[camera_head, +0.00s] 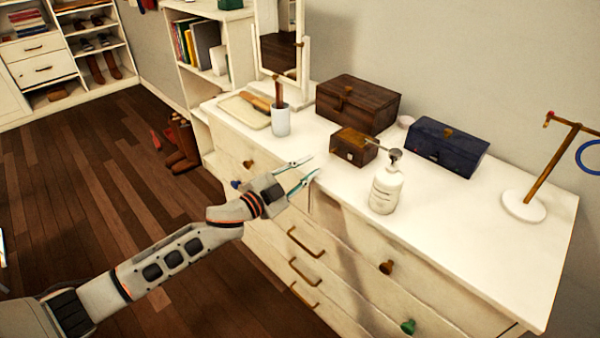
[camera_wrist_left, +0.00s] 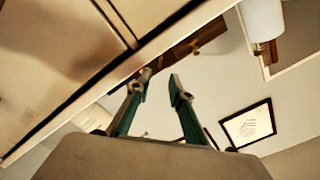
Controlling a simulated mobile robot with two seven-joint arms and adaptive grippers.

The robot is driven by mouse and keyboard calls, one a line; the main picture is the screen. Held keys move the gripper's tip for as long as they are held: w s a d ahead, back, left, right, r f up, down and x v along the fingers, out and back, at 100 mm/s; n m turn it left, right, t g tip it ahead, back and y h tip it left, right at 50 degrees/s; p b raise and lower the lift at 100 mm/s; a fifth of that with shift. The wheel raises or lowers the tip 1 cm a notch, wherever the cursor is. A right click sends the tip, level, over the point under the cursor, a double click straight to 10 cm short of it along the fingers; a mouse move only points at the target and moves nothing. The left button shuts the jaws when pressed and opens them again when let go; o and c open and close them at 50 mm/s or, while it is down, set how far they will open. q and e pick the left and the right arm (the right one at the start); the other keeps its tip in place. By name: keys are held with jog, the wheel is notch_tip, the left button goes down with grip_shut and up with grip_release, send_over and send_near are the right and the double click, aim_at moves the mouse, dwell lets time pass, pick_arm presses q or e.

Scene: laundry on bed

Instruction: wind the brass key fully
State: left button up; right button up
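A small brown wooden box (camera_head: 352,149) sits on the white dresser top, with a pale plate on its front. A thin metal piece (camera_head: 376,144) sticks out from its upper right side, close behind the bottle's pump; I cannot tell whether it is the brass key. My left gripper (camera_head: 312,166) is open and empty at the dresser's front edge, left of and in front of the small box. In the left wrist view its two fingers (camera_wrist_left: 160,78) are apart with nothing between them. A brown wooden thing (camera_wrist_left: 190,42) shows beyond the fingertips there. My right gripper is not in view.
A white pump bottle (camera_head: 386,190) stands right of the small box. A larger brown chest (camera_head: 357,103) and a dark blue box (camera_head: 445,148) stand behind. A white cup (camera_head: 280,121), a tray (camera_head: 246,111) and a hook stand (camera_head: 524,205) flank them. The front right top is clear.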

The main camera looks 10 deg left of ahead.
pick_arm(q)
jog(key=shift+v, duration=1.3)
